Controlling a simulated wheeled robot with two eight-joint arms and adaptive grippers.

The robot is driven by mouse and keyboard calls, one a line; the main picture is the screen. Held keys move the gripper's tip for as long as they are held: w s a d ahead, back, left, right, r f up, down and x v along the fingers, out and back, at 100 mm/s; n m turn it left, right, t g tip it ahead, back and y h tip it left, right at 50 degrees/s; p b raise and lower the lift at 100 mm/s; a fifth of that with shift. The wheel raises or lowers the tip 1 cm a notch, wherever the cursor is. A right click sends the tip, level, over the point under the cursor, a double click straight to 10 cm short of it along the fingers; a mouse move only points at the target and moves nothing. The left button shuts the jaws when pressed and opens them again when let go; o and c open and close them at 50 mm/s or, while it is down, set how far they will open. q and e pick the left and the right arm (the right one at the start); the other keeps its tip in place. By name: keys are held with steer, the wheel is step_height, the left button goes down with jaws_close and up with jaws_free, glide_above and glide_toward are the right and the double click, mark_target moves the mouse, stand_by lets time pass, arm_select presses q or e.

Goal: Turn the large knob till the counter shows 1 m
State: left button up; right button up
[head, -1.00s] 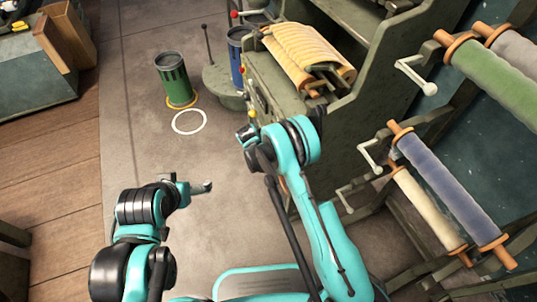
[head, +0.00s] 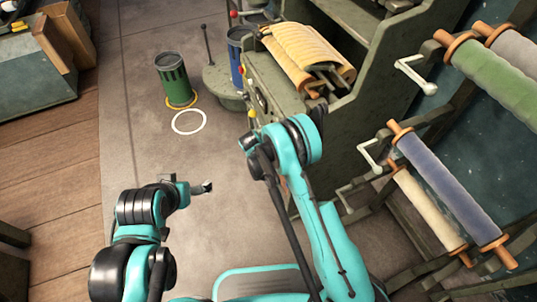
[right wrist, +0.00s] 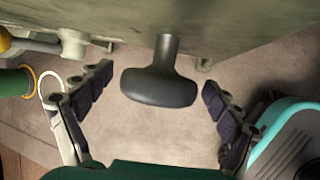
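The large knob (right wrist: 158,88) is dark, smooth and wide, on a short stem from a grey-green machine face, in the right wrist view. My right gripper (right wrist: 158,80) is open, with one finger on each side of the knob and a visible gap to it on both sides. In the head view my right arm hides the knob and that gripper. My left gripper (head: 205,187) is over the floor at lower left, away from the machine; its finger opening is too small to judge. I see no readable counter in either view.
A green bin (head: 173,80) and a blue bin (head: 236,50) stand beyond. A rack with cloth rolls (head: 450,190) and cranks is at the right. The floor around the white ring (head: 189,122) is clear.

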steer(key=v, duration=1.2)
steer(key=shift+s+r, duration=0.1)
